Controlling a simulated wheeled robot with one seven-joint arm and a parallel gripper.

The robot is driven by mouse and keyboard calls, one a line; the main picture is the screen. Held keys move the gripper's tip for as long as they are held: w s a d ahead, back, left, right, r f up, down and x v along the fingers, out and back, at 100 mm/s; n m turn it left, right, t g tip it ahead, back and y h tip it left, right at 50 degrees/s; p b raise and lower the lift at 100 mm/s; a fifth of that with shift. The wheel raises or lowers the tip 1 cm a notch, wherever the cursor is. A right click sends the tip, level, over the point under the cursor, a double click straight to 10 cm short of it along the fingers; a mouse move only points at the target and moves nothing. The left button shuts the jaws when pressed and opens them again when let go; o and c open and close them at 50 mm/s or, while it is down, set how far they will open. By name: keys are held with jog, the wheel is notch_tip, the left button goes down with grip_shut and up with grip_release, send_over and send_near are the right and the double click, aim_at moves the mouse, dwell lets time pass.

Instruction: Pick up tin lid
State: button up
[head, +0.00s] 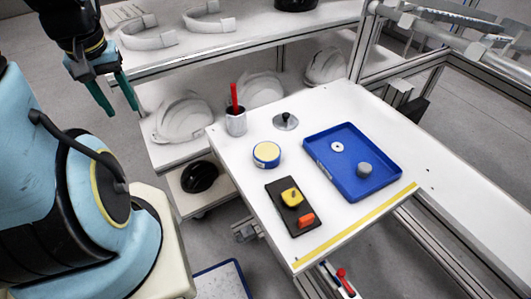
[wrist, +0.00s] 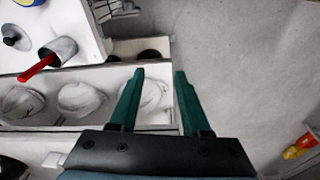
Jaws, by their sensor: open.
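A grey metal disc with a dark knob, which looks like the tin lid (head: 280,125), lies flat on the white table near its back edge. It also shows at the left of the wrist view (wrist: 20,43). A round blue tin (head: 266,163) with a pale yellow top stands just in front of it and is partly cut off in the wrist view (wrist: 28,2). My gripper (head: 121,108) is open and empty, off the table to the upper left, well apart from the lid. Its green fingers also show in the wrist view (wrist: 159,73).
A grey cup (head: 236,126) with a red stick stands left of the lid. A blue tray (head: 324,166) with a white ring and grey cylinder lies right. A dark board (head: 284,212) with yellow and orange pieces lies in front. Shelves of helmet shells (head: 182,120) stand behind.

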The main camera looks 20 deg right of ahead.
jog(key=shift+o, duration=1.2)
jog(key=shift+w+d, duration=0.25)
jog(key=shift+d, duration=0.05)
jog(key=w+d+f+m+b, duration=0.25)
jog(key=w+d, duration=0.25)
jog(key=d, duration=0.5)
jog(key=m+g, duration=0.2)
jog(key=m, duration=0.2)
send_over(286, 114)
jog(key=f, duration=0.7)
jog(key=shift+w+f+b, duration=0.3)
jog(key=shift+b, duration=0.05)
jog(key=shift+s+f+p, duration=0.2)
jog(key=shift+f+p, duration=1)
jog(key=shift+f, duration=1.85)
grip_shut()
